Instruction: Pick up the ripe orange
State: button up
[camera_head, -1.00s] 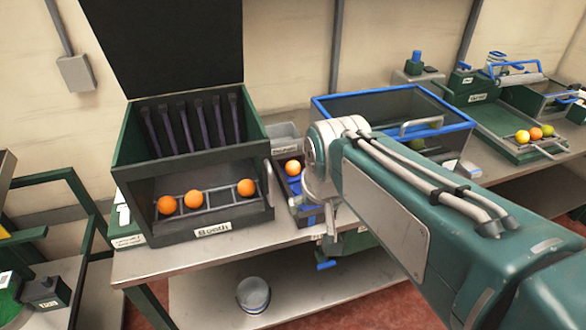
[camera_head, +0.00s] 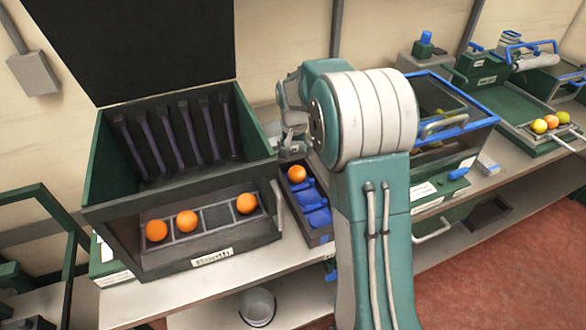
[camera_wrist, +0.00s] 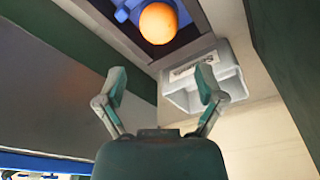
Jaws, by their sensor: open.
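A single orange fruit (camera_head: 297,174) sits at the far end of a narrow dark tray with blue cradles (camera_head: 318,217). In the wrist view an orange (camera_wrist: 158,22) lies in a blue cradle at the top edge, past my fingertips. My gripper (camera_wrist: 160,72) is open and empty, its two fingers spread apart and not touching the orange. In the head view my arm hides most of my gripper. Three more oranges (camera_head: 187,222) sit in a row in a divided rack inside the open dark green box (camera_head: 220,260).
A blue-rimmed clear bin (camera_head: 480,124) stands right of my arm. A green tray (camera_head: 500,112) farther right holds yellow and orange fruit (camera_head: 552,120). A pale grey container (camera_wrist: 205,85) lies beside the orange's tray in the wrist view. The box's side wall stands close to that tray.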

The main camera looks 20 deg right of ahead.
aim_at(296, 168)
jog(key=f, duration=0.3)
jog(key=w+f, duration=0.1)
jog(key=f, duration=0.3)
jog(key=d+f, duration=0.1)
jog(key=f, duration=0.3)
jog(key=shift+w, duration=0.2)
jog(key=c, duration=0.8)
